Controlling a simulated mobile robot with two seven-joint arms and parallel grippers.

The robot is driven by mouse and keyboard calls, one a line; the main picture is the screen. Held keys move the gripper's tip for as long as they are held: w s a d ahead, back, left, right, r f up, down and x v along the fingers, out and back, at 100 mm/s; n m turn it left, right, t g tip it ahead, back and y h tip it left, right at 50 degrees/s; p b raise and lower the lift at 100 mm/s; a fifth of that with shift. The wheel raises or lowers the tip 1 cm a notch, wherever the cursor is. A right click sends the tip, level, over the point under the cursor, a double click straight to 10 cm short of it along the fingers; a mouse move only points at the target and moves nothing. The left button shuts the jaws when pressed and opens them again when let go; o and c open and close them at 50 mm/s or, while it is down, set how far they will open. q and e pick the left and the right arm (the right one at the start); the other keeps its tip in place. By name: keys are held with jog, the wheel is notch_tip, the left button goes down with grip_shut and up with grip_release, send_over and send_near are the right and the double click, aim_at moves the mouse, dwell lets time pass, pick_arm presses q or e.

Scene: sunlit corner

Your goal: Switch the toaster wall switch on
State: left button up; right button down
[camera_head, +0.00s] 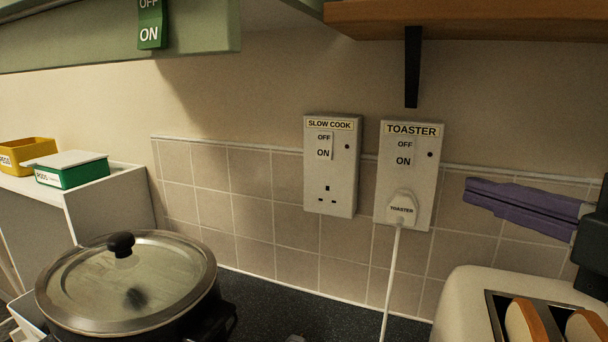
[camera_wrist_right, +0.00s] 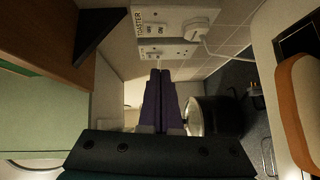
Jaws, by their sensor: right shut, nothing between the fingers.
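The toaster wall switch (camera_head: 404,152) is a white rocker marked OFF and ON on a wall plate labelled TOASTER (camera_head: 411,130). A plug marked TOASTER (camera_head: 402,208) sits in the socket below it, with a white cord hanging down. I cannot tell which way the rocker is tilted. My right gripper (camera_head: 468,190) has purple fingers, shut and empty, to the right of the plate and apart from it in the head view. In the right wrist view the closed fingers (camera_wrist_right: 160,75) point toward the plate's edge, near the switch (camera_wrist_right: 155,31). My left gripper is not in view.
A SLOW COOK plate (camera_head: 331,165) with its own rocker is just left. A wooden shelf (camera_head: 470,18) with a black bracket (camera_head: 412,68) hangs above. A toaster (camera_head: 462,302) with bread stands below right. A lidded slow cooker (camera_head: 130,290) stands lower left.

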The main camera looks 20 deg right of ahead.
jog(key=p, duration=0.2)
send_near(398, 163)
jog(key=shift+w+a, duration=1.25)
jog(key=shift+a, duration=0.45)
jog(key=w, duration=0.1)
jog(key=w+d, duration=0.1)
jog(key=shift+w+d+f, duration=0.15)
jog(key=shift+w+d, duration=0.15)
jog(key=shift+w, duration=0.05)
jog(key=shift+w+d+f, duration=0.1)
jog(key=shift+w+d, duration=0.25)
jog(key=shift+w, duration=0.1)
jog(key=shift+w+d+f+b, duration=0.1)
jog(key=shift+f+b, duration=0.3)
jog(key=shift+b, duration=0.25)
jog(key=shift+r, duration=0.3)
